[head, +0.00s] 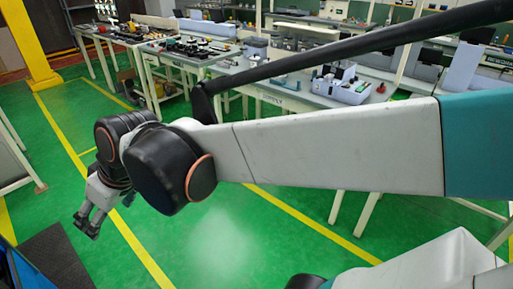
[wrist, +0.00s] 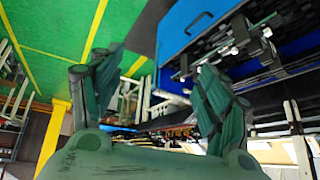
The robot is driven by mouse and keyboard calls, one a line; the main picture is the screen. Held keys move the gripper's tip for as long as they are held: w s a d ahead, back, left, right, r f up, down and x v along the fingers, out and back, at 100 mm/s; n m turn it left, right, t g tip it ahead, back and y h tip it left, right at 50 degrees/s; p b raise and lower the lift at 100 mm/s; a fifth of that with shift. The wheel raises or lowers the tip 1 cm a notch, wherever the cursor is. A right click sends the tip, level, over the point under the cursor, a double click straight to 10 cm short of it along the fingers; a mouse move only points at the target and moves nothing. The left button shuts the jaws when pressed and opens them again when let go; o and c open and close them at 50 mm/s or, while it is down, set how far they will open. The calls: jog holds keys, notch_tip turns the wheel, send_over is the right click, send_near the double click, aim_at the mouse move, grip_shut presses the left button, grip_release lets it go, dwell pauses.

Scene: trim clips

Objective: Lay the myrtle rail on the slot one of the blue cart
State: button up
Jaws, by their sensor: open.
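My gripper (head: 88,220) hangs at the left of the head view, above the green floor, pointing down. In the wrist view its two fingers stand wide apart with nothing held between them (wrist: 137,78). A blue cart-like box (wrist: 186,32) with black parts inside is at the upper right of the wrist view, beyond the right finger. A blue edge (head: 14,272) also shows at the lower left corner of the head view. I cannot make out the myrtle rail or tell which slot is slot one.
A workbench (head: 190,57) with several dark parts stands at the back left. Another bench carries a pale device (head: 343,88) at the back middle. A yellow post (head: 33,45) stands at far left.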

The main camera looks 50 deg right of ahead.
jog(key=s+d+f+m+t+h, duration=0.1)
jog(key=s+d+m+h, duration=0.1)
jog(key=s+d, duration=0.4)
jog(key=s+m, duration=0.1)
jog(key=s, duration=0.2)
jog(key=shift+d+f+h, duration=0.15)
jog(key=shift+f+h, duration=0.15)
jog(key=shift+f, duration=0.1)
